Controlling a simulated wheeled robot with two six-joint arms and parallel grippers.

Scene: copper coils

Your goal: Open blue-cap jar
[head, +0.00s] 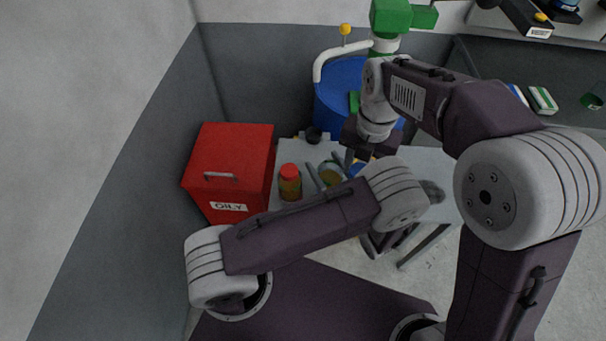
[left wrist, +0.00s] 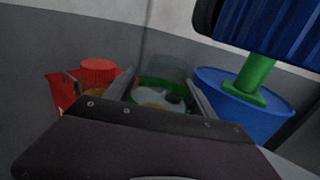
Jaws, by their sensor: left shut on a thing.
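An open glass jar (head: 330,175) with a green band stands on the table between the fingers of my left gripper (head: 326,167), which is shut on it. In the left wrist view, the jar (left wrist: 165,105) shows its clear bare rim and grey and brown contents. The blue cap (head: 356,170) is off the jar, to its right, under my right gripper (head: 358,158). In the left wrist view, the ribbed blue cap (left wrist: 285,32) is large and close at the top right, with a dark right finger beside it. My left arm partly hides the jar's lower part.
A red-capped jar (head: 289,183) stands left of the open jar. A red bin marked OILY (head: 228,170) is at the table's left. A blue drum (head: 338,88) with a green pump (head: 390,18) stands behind. A small dark object (head: 313,135) lies at the back edge.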

